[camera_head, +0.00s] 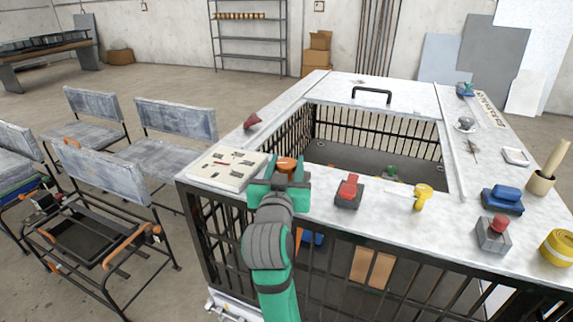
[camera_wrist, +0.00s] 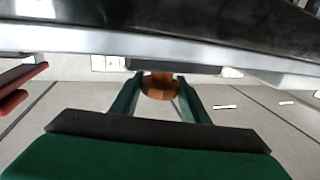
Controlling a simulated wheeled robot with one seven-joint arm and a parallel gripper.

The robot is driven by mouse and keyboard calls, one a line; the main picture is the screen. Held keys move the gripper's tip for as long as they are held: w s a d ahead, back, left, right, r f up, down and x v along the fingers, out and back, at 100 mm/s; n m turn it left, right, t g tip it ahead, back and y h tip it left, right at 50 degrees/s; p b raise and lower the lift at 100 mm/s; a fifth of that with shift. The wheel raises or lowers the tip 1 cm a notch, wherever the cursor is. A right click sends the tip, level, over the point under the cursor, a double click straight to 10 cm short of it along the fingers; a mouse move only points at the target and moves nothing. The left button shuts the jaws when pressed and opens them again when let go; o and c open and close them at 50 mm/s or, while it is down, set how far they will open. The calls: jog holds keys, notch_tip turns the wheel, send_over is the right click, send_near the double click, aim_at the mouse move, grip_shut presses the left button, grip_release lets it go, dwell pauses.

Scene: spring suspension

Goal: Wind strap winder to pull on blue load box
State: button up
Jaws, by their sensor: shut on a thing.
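An orange round knob (camera_head: 287,164), which looks like the strap winder's handle, is at the near left part of the white bench top. My gripper (camera_head: 286,175) is shut on it, its green fingers around the knob. In the wrist view the orange knob (camera_wrist: 158,90) sits between the two fingers (camera_wrist: 160,95). The winder's body and strap are mostly hidden by my gripper. A blue block (camera_head: 312,237), perhaps the blue load box, shows below the bench top behind dark bars, partly covered by my arm. Whether a strap joins it cannot be seen.
A board with small parts (camera_head: 228,167) lies left of my gripper. A red-topped device (camera_head: 349,190) and a yellow-headed tool (camera_head: 422,194) stand to its right. A blue device (camera_head: 502,198) and yellow roll (camera_head: 559,247) are farther right. Chairs (camera_head: 175,138) stand left.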

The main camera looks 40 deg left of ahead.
jog(key=m+t+h, duration=0.1)
jog(key=m+h, duration=0.2)
jog(key=h, duration=0.1)
jog(key=m+t+h, duration=0.1)
jog(key=m+h, duration=0.1)
jog(key=h, duration=0.2)
jog(key=shift+a+m+h, duration=0.15)
jog(key=shift+m+h, duration=0.25)
jog(key=m+g+h, duration=0.1)
jog(key=m+h, duration=0.2)
jog(key=h, duration=0.1)
jog(key=m+g+h, duration=0.1)
jog(key=m+h, duration=0.2)
jog(key=h, duration=0.2)
jog(key=shift+d, duration=0.2)
jog(key=shift+g+h, duration=0.3)
jog(key=o, duration=1.1)
jog(key=shift+c, duration=0.2)
jog(key=v, duration=1)
jog(key=shift+s, duration=0.25)
jog(key=shift+a, duration=0.15)
